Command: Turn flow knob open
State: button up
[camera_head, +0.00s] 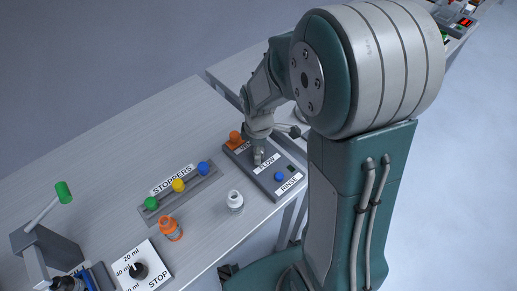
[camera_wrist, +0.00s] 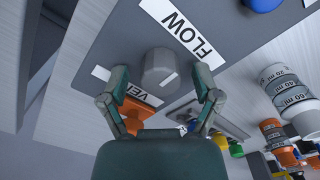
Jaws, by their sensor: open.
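The grey flow knob (camera_wrist: 160,69) stands on a dark grey panel (camera_wrist: 110,45) beside the FLOW label (camera_wrist: 182,29). A white line marks the knob's face. In the wrist view my gripper (camera_wrist: 161,82) is open, with one fingertip on each side of the knob and visible gaps between them. I cannot tell how far the fingertips reach down along it. In the head view the panel (camera_head: 262,182) lies near the bench's right end, and my gripper (camera_head: 257,146) is over the FLOW part, partly hiding the knob.
An orange knob (camera_head: 235,138) by the partly hidden vent label and a blue button (camera_head: 279,176) by the RINSE label flank the flow knob.

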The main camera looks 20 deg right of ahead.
grip_shut()
jog(key=shift+m, duration=0.3)
jog(key=m, duration=0.8)
jog(key=shift+m, duration=0.4)
jog(key=m, duration=0.4)
jog(key=shift+m, duration=2.3)
